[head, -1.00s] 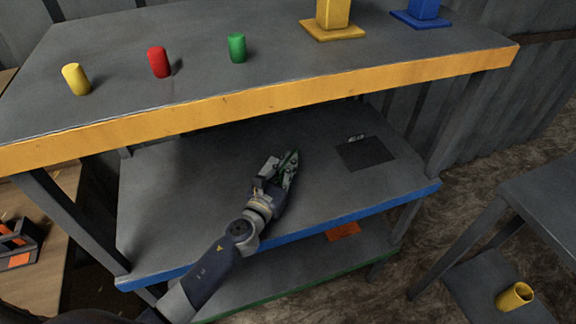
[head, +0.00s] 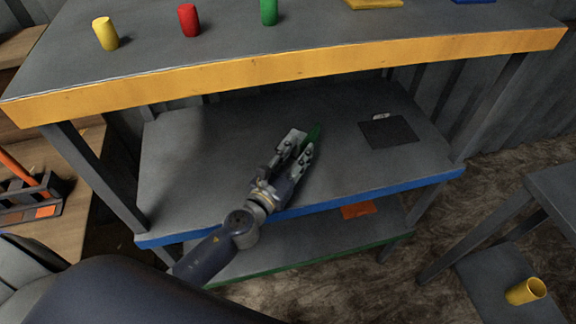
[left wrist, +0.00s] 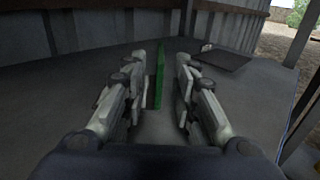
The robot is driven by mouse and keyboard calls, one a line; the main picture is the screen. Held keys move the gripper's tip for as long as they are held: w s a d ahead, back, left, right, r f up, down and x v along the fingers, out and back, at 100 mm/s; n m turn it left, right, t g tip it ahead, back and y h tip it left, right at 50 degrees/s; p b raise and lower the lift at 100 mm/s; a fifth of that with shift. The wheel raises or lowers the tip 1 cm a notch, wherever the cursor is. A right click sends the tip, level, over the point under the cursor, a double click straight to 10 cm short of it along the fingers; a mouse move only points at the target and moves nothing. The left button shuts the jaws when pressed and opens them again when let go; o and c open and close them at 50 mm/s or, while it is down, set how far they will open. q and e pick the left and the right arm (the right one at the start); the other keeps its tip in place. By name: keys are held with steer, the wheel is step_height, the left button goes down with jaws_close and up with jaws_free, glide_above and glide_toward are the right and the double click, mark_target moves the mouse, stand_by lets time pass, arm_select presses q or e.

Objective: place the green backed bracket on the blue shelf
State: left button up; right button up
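The green backed bracket (left wrist: 160,75) stands on the blue-edged shelf (head: 200,190), its green plate upright between my left gripper's fingers in the left wrist view. A grey foot of it seems to lie toward the palm. In the head view only a green tip of the bracket (head: 314,132) shows past the fingers; the rest is hidden. My left gripper (head: 299,145) is open over the shelf. Its fingers (left wrist: 161,72) sit on both sides of the bracket, with gaps visible. My right gripper is not in view.
A dark square plate (head: 389,132) lies on the shelf to the right. The yellow-edged top shelf (head: 290,75) is overhead, with yellow, red and green cylinders. An orange piece (head: 357,210) lies on the green-edged lower shelf. A yellow cup (head: 526,291) lies at lower right.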

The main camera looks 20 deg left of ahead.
arm_select(q)
steer(key=s, duration=0.3)
steer(key=s+b, duration=0.1)
steer(key=shift+s+a+f, duration=0.1)
steer(key=shift+s+a, duration=0.05)
steer(key=shift+a, duration=0.25)
steer(key=shift+s+a, duration=0.1)
steer(key=shift+s, duration=0.45)
